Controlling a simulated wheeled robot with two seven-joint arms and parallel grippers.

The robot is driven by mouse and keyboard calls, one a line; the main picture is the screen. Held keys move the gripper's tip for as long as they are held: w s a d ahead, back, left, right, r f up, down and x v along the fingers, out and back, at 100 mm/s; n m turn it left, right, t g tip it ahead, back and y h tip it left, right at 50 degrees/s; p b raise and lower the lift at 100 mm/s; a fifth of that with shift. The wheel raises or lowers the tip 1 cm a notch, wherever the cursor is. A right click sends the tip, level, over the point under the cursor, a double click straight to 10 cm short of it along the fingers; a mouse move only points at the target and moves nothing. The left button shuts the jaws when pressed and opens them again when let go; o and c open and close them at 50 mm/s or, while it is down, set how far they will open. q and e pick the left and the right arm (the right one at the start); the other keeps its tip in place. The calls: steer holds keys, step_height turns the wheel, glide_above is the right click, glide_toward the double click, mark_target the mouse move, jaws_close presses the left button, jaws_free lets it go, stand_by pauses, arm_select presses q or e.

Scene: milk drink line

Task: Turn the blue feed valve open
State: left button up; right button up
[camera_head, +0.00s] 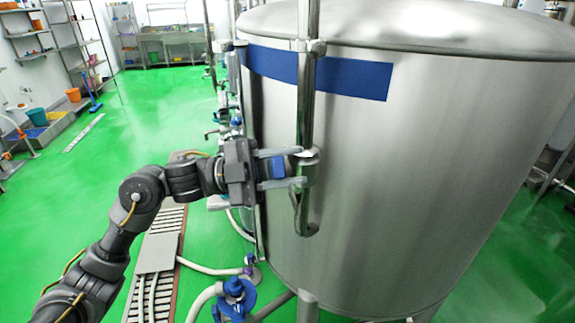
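The blue valve handle (279,167) is a small blue block beside the upright steel pipe on the front of the tank. My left gripper (286,169) comes in from the left at this valve. Its two pale fingers are spread apart, one above and one below the blue handle, with their tips close to the pipe. The handle lies between the fingers; any contact is too small to make out. My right gripper is not in view.
The large steel tank (400,180) with a blue band (350,78) fills the right. The vertical pipe (306,95) stands before it. A blue pump (235,297) with hoses sits low near a floor drain (160,240). Green floor is open at left.

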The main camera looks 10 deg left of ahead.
arm_select(q)
steer(key=o, duration=0.4)
steer(key=shift+o, duration=0.2)
steer(key=b+v, duration=0.4)
steer(key=v, duration=0.7)
steer(key=shift+c, duration=0.2)
